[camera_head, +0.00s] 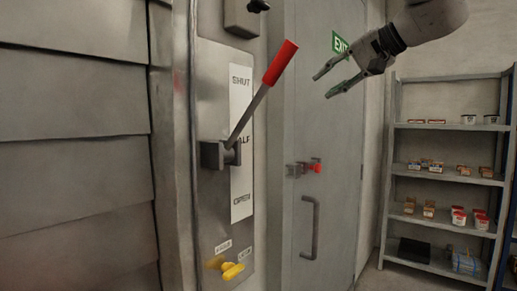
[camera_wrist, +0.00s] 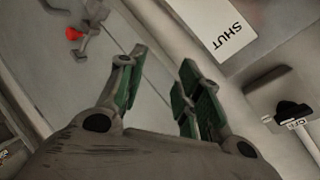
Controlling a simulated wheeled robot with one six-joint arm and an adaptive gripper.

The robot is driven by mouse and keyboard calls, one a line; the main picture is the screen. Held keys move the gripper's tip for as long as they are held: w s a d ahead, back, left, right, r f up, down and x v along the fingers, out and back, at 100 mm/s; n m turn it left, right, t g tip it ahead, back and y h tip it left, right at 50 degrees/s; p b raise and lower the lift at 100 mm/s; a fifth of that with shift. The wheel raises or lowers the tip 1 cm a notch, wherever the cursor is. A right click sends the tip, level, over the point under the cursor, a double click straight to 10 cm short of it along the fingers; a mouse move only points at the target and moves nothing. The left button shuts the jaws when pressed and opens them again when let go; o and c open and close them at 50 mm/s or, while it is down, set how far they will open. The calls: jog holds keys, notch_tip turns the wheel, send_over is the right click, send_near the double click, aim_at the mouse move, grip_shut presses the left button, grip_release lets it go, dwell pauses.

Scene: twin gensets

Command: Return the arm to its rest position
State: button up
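My gripper (camera_head: 338,78) is at the top right of the head view, at the end of my arm, in front of the grey door. Its two green-padded fingers are spread with nothing between them. It also shows open and empty in the wrist view (camera_wrist: 160,85). A lever with a red handle (camera_head: 280,62) is on the metal panel to the left of my gripper. The lever points up and to the right, towards the "SHUT" end of its label strip (camera_head: 241,150). My gripper is apart from the lever.
The grey door (camera_head: 330,130) has a red-knobbed latch (camera_head: 315,167) and a pull handle (camera_head: 309,228). A yellow valve handle (camera_head: 232,270) is low on the panel. Shelves (camera_head: 440,180) with small boxes and tins stand at the right. A black knob (camera_wrist: 293,112) shows in the wrist view.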

jog(key=s+d+f+n+g+h, duration=0.15)
jog(key=s+d+f, duration=0.3)
jog(key=f, duration=0.55)
jog(key=s+d+f+n+g+h, duration=0.1)
jog(key=s+d+f+h, duration=0.3)
jog(key=f, duration=0.5)
jog(key=s+d+f+g+h, duration=0.1)
jog(key=s+d+f, duration=0.4)
jog(key=f, duration=0.3)
jog(key=s+d+f+n+g+h, duration=0.1)
jog(key=s+d+f+g+h, duration=0.1)
jog(key=s+d+f, duration=0.3)
notch_tip(320, 180, down, 3)
jog(key=s, duration=0.2)
jog(key=shift+s+d, duration=0.2)
jog(key=shift+s, duration=0.2)
jog(key=shift+n, duration=0.25)
